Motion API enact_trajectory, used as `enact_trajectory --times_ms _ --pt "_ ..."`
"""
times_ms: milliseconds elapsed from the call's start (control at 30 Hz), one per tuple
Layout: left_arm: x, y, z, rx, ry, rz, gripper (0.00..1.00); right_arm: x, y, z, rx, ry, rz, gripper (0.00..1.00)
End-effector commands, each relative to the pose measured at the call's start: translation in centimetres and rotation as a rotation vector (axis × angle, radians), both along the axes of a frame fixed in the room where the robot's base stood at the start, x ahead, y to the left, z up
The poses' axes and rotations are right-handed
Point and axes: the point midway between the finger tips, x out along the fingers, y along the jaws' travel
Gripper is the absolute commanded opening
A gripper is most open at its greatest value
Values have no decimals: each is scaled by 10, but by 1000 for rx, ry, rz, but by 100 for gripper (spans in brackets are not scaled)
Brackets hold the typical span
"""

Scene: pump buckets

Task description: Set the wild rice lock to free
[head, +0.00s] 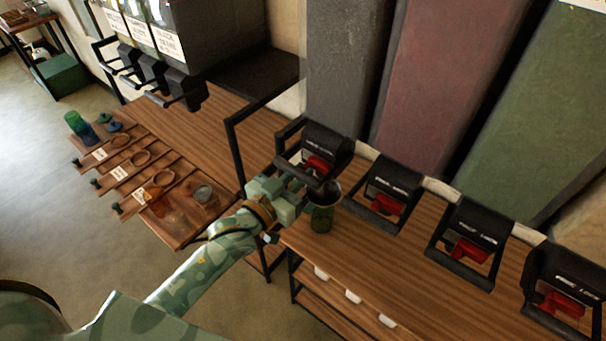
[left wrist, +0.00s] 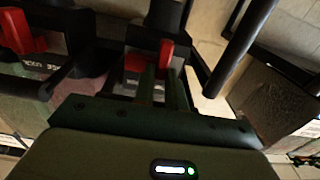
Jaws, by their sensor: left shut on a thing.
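The leftmost black dispenser head (head: 329,142), with faint white lettering on top, has a red lock lever (head: 320,164). My left gripper (head: 303,178) reaches in under it from the front left. In the left wrist view the two fingers (left wrist: 163,85) are shut on the red lever (left wrist: 165,52). The exact lever setting is hard to read. No readable label in view says wild rice. My right gripper is not in view.
A green glass jar with a black funnel (head: 322,207) stands close to my gripper's right. Several black dispenser heads with red levers (head: 470,250) continue right along the wooden counter (head: 350,262). A black frame post (head: 236,165) stands left of my gripper.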

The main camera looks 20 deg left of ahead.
Motion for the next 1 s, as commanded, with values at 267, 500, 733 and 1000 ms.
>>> enact_trajectory --times_ms 267,500,733,1000 --pt "1 1 1 2 -4 2 35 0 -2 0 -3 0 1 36" --pt "-7 4 0 2 -2 2 35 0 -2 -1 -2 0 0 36" --pt "-55 21 -1 3 1 1 35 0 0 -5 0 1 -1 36" --pt "-120 46 -2 4 1 2 35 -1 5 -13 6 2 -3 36"
